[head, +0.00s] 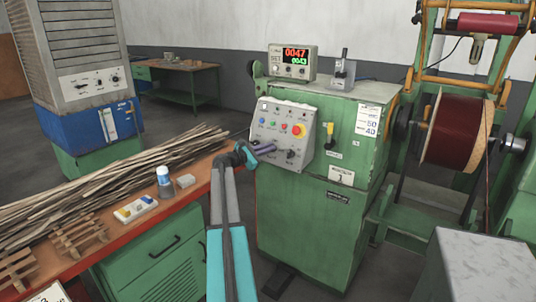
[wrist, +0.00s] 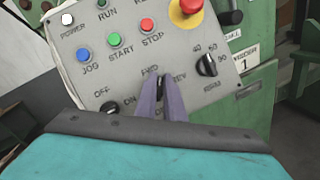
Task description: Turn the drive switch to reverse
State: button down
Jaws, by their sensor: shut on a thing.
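The grey control panel (head: 307,118) slopes on the front of the green machine cabinet; it fills much of the wrist view (wrist: 185,55). My gripper (wrist: 161,82), with purple fingers, reaches its lower middle, between the FWD and REV labels. The fingers are shut on the drive switch, which they mostly hide, so I cannot tell its pointing direction. The gripper also shows in the head view (head: 272,148), at the panel's lower part. A black OFF/ON knob (wrist: 108,107) is left of the fingers, and a black numbered knob (wrist: 207,65) is to the right.
A red emergency button (wrist: 187,8) and the green START (wrist: 114,39), red STOP (wrist: 147,24) and blue JOG (wrist: 83,54) buttons lie above the fingers. A red workbench (head: 195,182) with sticks is at left. A dark red coil (head: 452,130) is at right.

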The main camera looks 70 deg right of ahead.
jog(key=m+y+b, duration=0.1)
jog(key=m, duration=0.2)
jog(key=m+g+y+b, duration=0.1)
jog(key=m, duration=0.2)
jog(key=shift+f+m+b, duration=0.15)
jog(key=shift+m+b, duration=0.15)
jog(key=shift+b, duration=0.05)
jog(key=m+y, duration=0.1)
jog(key=m, duration=0.2)
jog(key=m+y+b, duration=0.1)
jog(key=m, duration=0.2)
jog(key=shift+s+a+y+b, duration=0.1)
jog(key=shift+a+y+b, duration=0.05)
jog(key=shift+y+b, duration=0.15)
jog(key=shift+f, duration=0.1)
jog(key=c, duration=1.9)
grip_release()
jog(key=shift+o, duration=0.2)
jog(key=v, duration=1.4)
